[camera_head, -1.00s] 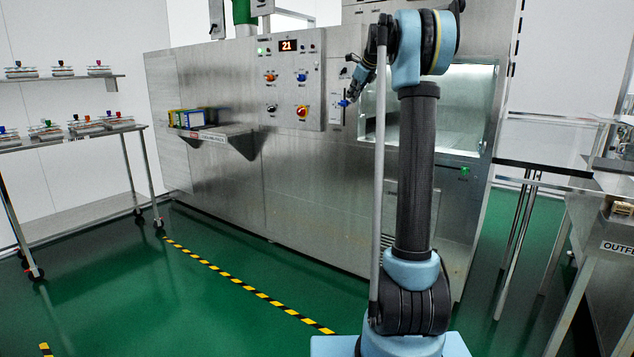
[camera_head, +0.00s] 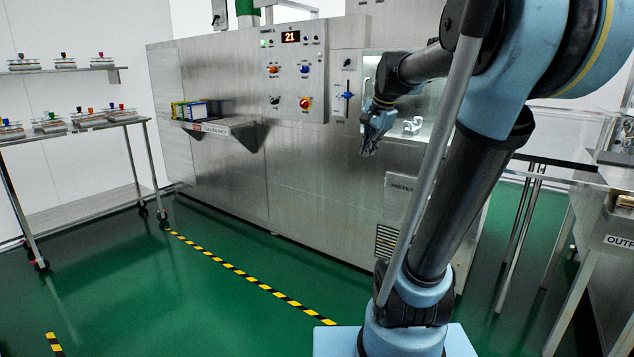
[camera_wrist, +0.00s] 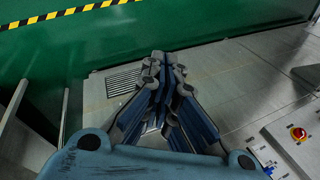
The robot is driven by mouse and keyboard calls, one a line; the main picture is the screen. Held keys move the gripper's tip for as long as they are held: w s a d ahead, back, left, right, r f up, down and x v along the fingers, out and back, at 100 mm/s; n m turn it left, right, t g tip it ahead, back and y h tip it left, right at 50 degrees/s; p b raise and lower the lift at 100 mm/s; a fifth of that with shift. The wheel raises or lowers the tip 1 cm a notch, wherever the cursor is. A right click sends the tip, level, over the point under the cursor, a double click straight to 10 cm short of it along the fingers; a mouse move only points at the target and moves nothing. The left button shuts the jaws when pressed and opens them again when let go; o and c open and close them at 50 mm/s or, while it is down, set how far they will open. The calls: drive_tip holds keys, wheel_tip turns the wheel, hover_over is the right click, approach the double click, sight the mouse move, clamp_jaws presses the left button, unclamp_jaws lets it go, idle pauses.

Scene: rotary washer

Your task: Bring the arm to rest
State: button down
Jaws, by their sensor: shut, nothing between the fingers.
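My arm (camera_head: 455,200) rises from its light blue base at the right of the head view and bends over at the top. My gripper (camera_head: 368,150) hangs at the end of the arm, in front of the steel washer (camera_head: 310,190), pointing down. In the wrist view my gripper (camera_wrist: 152,62) shows its blue and grey fingers drawn together at the tips, with nothing between them. Washer panel and floor show beyond the fingers there. I cannot tell the exact gap between the gripper and the washer front.
The control panel (camera_head: 290,80) with a "21" display is left of my gripper, beside a blue-handled lever (camera_head: 347,96). A small shelf (camera_head: 225,128) with coloured binders juts from the washer. A rack cart (camera_head: 75,130) stands at left. Green floor (camera_head: 190,300) is clear at front left.

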drive_tip(key=s+d+f+n+g+h, duration=0.1)
drive_tip(key=s+f+n, duration=1)
drive_tip(key=s+f, duration=1.3)
drive_tip(key=shift+s+d+g+h, duration=0.45)
drive_tip(key=shift+s+d, duration=0.2)
drive_tip(key=shift+d, duration=0.25)
drive_tip(key=shift+w+f, duration=0.2)
drive_tip(key=shift+w, duration=0.3)
idle(2.4)
